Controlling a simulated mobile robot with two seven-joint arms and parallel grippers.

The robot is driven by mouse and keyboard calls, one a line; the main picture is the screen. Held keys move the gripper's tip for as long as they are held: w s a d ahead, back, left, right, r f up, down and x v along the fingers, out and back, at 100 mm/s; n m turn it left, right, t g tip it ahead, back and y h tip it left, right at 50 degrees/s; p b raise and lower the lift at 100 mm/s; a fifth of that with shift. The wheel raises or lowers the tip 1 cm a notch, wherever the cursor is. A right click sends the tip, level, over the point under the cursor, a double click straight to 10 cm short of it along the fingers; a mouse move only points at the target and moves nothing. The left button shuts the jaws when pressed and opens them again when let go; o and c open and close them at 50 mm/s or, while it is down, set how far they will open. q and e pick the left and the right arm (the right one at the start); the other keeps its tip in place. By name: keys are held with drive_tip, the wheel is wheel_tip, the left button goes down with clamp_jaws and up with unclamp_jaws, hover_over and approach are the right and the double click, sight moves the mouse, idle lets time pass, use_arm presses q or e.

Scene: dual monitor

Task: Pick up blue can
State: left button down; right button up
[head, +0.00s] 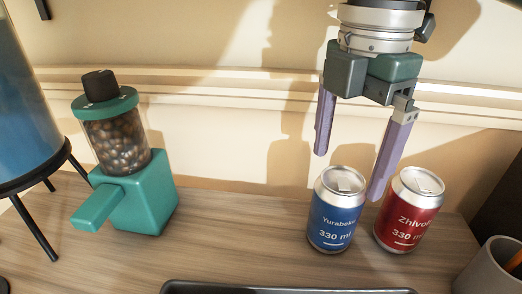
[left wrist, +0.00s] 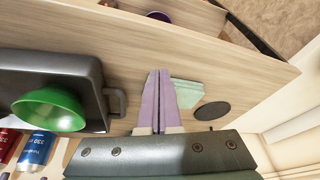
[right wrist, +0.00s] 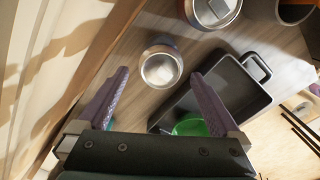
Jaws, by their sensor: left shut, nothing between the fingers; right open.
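The blue can (head: 335,215) stands upright on the wooden counter, just left of the red can (head: 409,215). My right gripper (head: 349,174) is open and empty, pointing down above the blue can, with one finger to its left and the other near the gap between the cans. In the right wrist view the blue can's top (right wrist: 161,68) shows between and beyond the open fingertips. The blue can also shows at the lower left of the left wrist view (left wrist: 36,149). My left gripper (left wrist: 160,74) is shut and empty, away from the cans.
A dark tray (right wrist: 262,103) with a green bowl (left wrist: 48,110) lies in front of the cans. A teal grinder (head: 145,205) with a bean-filled jar and a blue tank (head: 25,120) stand left. A grey cup (head: 490,272) stands right. The wall is close behind.

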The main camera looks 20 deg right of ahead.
sight(335, 208)
use_arm(q)
wheel_tip(335, 208, down, 2)
drive_tip(key=shift+f+b, duration=0.15)
drive_tip(key=shift+b, duration=0.8)
use_arm(e)
wheel_tip(335, 208, down, 9)
drive_tip(key=shift+s+f, duration=0.1)
clamp_jaws()
